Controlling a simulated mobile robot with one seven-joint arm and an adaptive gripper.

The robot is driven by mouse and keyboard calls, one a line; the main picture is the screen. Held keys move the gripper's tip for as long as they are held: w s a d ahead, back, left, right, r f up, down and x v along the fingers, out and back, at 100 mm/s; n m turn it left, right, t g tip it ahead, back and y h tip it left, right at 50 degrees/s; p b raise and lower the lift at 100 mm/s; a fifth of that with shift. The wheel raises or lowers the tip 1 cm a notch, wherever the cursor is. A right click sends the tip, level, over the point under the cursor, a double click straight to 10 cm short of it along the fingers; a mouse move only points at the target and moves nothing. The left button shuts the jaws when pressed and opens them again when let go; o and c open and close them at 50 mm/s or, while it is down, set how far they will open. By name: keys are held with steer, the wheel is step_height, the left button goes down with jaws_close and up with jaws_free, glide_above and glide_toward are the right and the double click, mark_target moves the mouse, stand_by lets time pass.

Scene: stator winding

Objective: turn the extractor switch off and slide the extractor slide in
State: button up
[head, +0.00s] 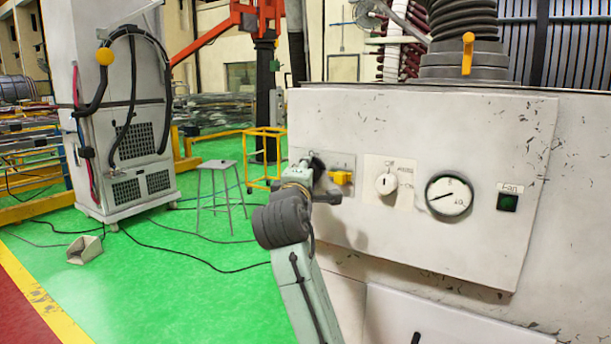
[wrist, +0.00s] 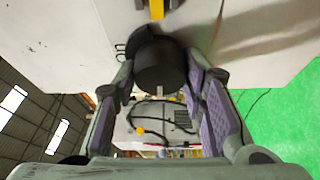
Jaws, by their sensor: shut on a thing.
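My gripper (head: 312,182) is at the left end of the grey-white control panel (head: 455,120). In the wrist view its fingers (wrist: 160,74) are shut on a black round knob (wrist: 158,55), which stands out from the panel. The knob is mostly hidden in the head view. Just right of it is a yellow lever (head: 342,177), also at the top of the wrist view (wrist: 156,9). A white rotary knob (head: 386,184) with off and on lettering is further right. A yellow handle (head: 467,52) stands upright on the grey ribbed duct above. I cannot tell which part is the extractor slide.
A round gauge (head: 449,196) and a dark green fan button (head: 507,202) are on the panel's right. A stool (head: 217,166), a white cabinet (head: 125,150) and floor cables stand or lie at the left. Green floor is open there.

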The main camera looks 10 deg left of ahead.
steer(key=shift+n, duration=0.3)
stand_by(0.4)
steer(key=o, duration=1.2)
steer(key=shift+c, duration=0.2)
steer(key=shift+s, duration=0.15)
steer(key=s, duration=1.1)
steer(key=shift+s+d, duration=0.35)
steer(key=shift+d, duration=0.1)
